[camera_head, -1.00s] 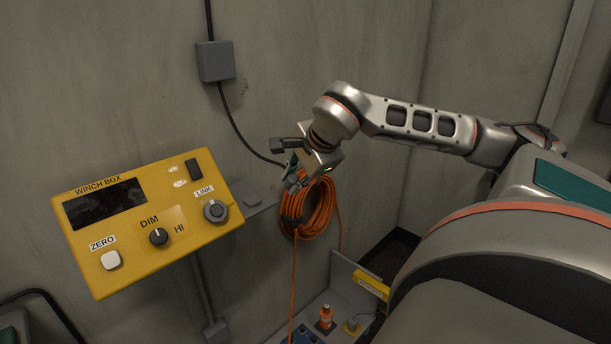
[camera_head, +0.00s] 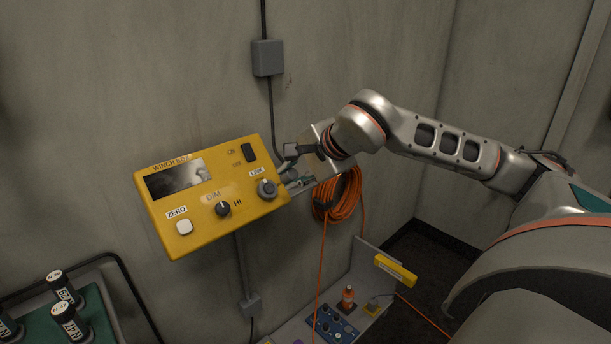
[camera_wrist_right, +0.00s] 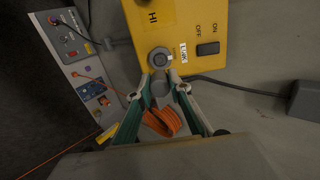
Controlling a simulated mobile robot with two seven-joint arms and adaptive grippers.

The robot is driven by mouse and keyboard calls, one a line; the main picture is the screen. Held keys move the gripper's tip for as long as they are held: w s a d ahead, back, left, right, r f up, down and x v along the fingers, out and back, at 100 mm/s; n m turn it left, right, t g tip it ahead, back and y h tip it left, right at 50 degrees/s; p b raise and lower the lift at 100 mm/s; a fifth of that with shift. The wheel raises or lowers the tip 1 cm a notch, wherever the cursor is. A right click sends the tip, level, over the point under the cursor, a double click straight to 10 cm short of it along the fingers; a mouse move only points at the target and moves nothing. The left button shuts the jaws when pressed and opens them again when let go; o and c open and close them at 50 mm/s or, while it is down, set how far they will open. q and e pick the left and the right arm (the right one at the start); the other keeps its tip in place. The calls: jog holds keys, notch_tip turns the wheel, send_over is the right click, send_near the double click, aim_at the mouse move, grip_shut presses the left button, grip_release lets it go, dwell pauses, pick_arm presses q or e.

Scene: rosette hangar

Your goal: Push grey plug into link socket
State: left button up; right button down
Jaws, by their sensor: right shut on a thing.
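The yellow winch box (camera_head: 190,232) stands at the left middle, with the grey round link socket (camera_head: 267,188) at its right end. The socket also shows in the wrist view (camera_wrist_right: 159,57). My right gripper (camera_head: 292,182) is beside the box's right edge, close to the socket. In the wrist view its green and grey fingers (camera_wrist_right: 165,88) are shut on the grey plug (camera_wrist_right: 160,88), just short of the socket in the picture. I cannot tell the exact gap. In the head view the fingers mostly hide the plug. My left gripper is not in view.
A black cable runs from a grey wall box (camera_head: 267,58) down behind my gripper. A grey shelf (camera_head: 300,325) with small items is below. A green rack with dark cylinders (camera_head: 62,286) is at lower left.

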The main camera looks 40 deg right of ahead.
aim_at(269, 188)
jog(key=shift+a+r, duration=0.15)
jog(key=shift+a, duration=0.2)
jog(key=shift+b+x, duration=0.35)
jog(key=shift+x, duration=0.9)
jog(key=shift+b+x, duration=0.45)
jog(key=shift+x, duration=1.15)
jog(key=shift+w+f, duration=0.4)
dwell(0.3)
jog(key=c, duration=1.8)
grip_release()
jog(key=shift+o, duration=0.2)
